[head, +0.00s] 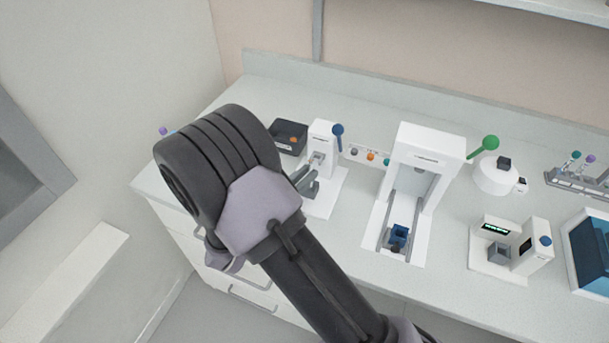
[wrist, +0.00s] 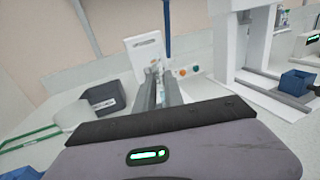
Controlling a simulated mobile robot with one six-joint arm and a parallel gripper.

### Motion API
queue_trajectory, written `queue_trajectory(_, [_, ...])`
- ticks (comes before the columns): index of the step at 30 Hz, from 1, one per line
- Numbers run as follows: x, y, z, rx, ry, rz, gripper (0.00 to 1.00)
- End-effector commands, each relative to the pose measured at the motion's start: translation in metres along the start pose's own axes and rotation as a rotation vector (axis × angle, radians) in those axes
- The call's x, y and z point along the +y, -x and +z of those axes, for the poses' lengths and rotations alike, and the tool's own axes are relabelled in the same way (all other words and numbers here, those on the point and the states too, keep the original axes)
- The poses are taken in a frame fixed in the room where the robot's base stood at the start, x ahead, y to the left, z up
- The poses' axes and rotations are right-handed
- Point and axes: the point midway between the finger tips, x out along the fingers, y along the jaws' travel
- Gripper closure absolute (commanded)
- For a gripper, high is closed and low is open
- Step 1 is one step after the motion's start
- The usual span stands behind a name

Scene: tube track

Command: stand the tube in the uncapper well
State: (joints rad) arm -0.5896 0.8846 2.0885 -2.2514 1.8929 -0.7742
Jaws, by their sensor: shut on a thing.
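My gripper (head: 309,172) reaches the front of a small white device (head: 323,135) with a blue-knobbed lever, which may be the uncapper. In the wrist view the two grey fingers (wrist: 157,76) point at the lower front of this device (wrist: 147,50). They are shut on a small pale thing at their tips, likely the tube (wrist: 154,68). It looks roughly upright, but is mostly hidden by the fingers. The well is not clearly visible, and I cannot tell whether the tube is inside it or just above it.
A dark box (head: 288,138) stands left of the device. Coloured round pieces (head: 371,156) sit to its right. Further right are a tall white machine (head: 416,150) with a blue holder (head: 399,236), a small display unit (head: 497,245) and a tube rack (head: 577,184).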

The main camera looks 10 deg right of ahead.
Motion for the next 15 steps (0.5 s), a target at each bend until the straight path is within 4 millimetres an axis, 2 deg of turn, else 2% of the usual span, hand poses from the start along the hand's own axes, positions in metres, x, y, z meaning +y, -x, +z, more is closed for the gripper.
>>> queue_trajectory(15, [0.0, 0.0, -0.013, 0.0, 0.0, 0.0, 1.0])
